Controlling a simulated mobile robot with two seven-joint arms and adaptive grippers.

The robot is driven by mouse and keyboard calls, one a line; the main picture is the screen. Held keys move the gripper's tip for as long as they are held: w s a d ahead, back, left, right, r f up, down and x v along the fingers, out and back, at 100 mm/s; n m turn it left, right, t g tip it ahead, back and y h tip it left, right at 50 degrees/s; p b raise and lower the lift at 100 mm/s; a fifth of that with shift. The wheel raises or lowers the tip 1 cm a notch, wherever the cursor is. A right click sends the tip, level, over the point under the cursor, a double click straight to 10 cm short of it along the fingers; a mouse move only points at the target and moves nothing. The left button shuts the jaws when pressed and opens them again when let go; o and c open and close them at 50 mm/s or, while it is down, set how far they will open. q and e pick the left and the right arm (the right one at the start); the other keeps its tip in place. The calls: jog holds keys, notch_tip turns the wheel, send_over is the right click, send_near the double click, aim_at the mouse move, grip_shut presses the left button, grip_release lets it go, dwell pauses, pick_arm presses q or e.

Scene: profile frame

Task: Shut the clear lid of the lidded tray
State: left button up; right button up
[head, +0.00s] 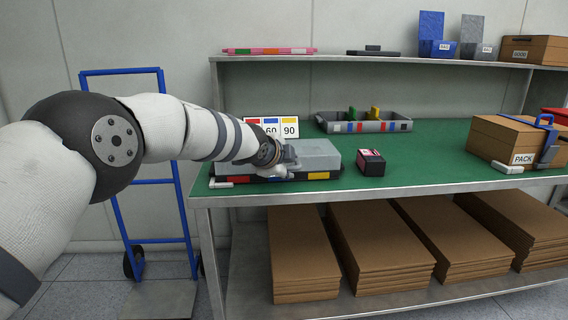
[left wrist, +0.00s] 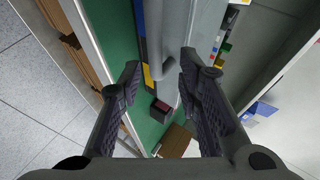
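The lidded tray (head: 323,176) lies near the front left of the green worktop, with yellow and red patches on its dark front side. A grey, box-like surface (head: 320,152) shows above it; I cannot tell its clear lid apart from this, nor the lid's exact angle. My left gripper (head: 288,165) is at the tray's left part and hides some of it. In the left wrist view, the fingers (left wrist: 160,64) are spread, with the grey surface and a rounded grey bar (left wrist: 172,38) beyond and between them. Contact cannot be told. My right gripper is not in view.
A small black box (head: 371,163) stands right of the tray. Behind are a number card (head: 290,127) and an open grey bin (head: 335,127). A PACK carton (head: 500,142) is at the right. A shelf (head: 400,60) runs above. Worktop between box and carton is clear.

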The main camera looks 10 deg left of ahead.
pick_arm(q)
jog(key=v, duration=1.1)
jog(key=shift+s, duration=0.3)
jog(key=shift+r, duration=0.15)
jog(key=s+a+f+n+g+p, duration=0.2)
jog(key=s+f+n+g, duration=0.15)
jog(key=s+f, duration=0.9)
jog(key=s+a+f+n+g+p, duration=0.1)
jog(key=s+f+n+g+p, duration=0.3)
jog(key=s+f, duration=0.8)
jog(key=s+a+f+n+g, duration=0.2)
jog(key=s+n, duration=0.1)
jog(key=s, duration=0.9)
jog(key=s+a+f+n+g+y, duration=0.1)
jog(key=s+f+n+g, duration=0.1)
jog(key=s, duration=0.9)
jog(key=s+a+f+n+g+y+p, duration=0.1)
jog(key=s+n, duration=0.4)
jog(key=s, duration=0.7)
notch_tip(320, 180, down, 3)
jog(key=shift+s+a+r+g, duration=0.2)
jog(key=shift+s+a+g, duration=0.15)
jog(key=shift+a+g, duration=0.4)
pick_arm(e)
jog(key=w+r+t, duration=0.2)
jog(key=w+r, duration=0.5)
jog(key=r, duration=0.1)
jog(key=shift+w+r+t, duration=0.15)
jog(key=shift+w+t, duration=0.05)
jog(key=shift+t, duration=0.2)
